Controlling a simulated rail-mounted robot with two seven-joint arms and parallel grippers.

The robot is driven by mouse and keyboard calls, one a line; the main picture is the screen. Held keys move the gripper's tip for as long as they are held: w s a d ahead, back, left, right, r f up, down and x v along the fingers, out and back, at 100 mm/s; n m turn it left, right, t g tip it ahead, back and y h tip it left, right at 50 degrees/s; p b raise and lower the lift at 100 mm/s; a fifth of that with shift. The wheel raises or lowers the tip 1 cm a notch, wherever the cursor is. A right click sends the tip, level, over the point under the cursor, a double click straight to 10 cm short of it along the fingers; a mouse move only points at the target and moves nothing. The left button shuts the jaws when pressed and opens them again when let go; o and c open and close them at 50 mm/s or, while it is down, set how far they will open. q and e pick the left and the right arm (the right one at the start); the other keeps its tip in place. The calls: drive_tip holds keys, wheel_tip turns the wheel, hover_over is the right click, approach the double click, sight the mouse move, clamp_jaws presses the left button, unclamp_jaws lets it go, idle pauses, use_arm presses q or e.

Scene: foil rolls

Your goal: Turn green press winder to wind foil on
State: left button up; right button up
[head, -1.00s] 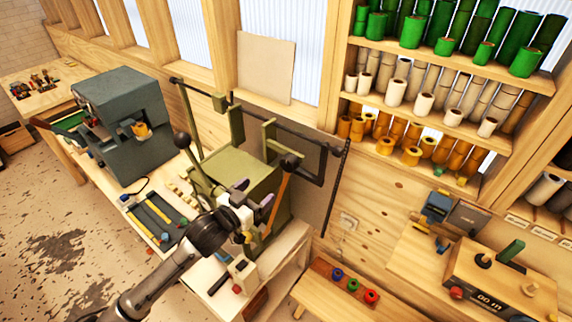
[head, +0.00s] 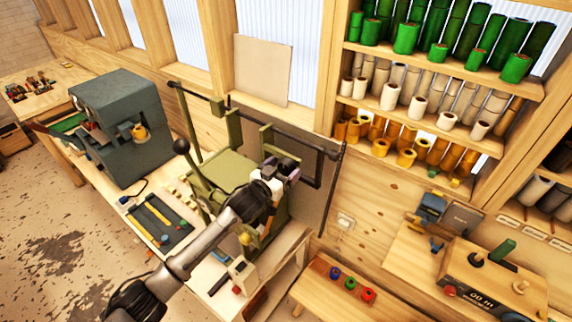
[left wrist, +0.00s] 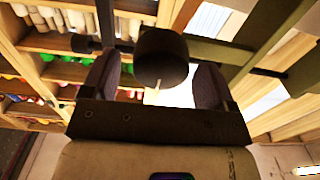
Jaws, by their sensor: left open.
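The green press (head: 222,177) stands on the bench in the middle of the head view. At its right is the winder's dark round knob (head: 288,163), beside a black rail and crank. My left gripper (head: 281,172) is at this knob, partly hiding it. In the left wrist view the knob (left wrist: 161,57) sits between the two dark, spread fingers of the left gripper (left wrist: 155,85), with gaps visible at both sides. The fingers are open and not closed on it. The right gripper is not in view.
A black-ball lever (head: 182,146) rises at the press's left. A grey machine (head: 125,120) stands further left. Shelves of green, white and yellow rolls (head: 405,38) are at the right. A low bench (head: 345,290) with coloured pieces is in front.

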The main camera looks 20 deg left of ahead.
use_arm(q)
drive_tip(key=shift+w+d, duration=0.2)
drive_tip(key=shift+w, duration=0.5)
drive_tip(key=c, duration=0.9)
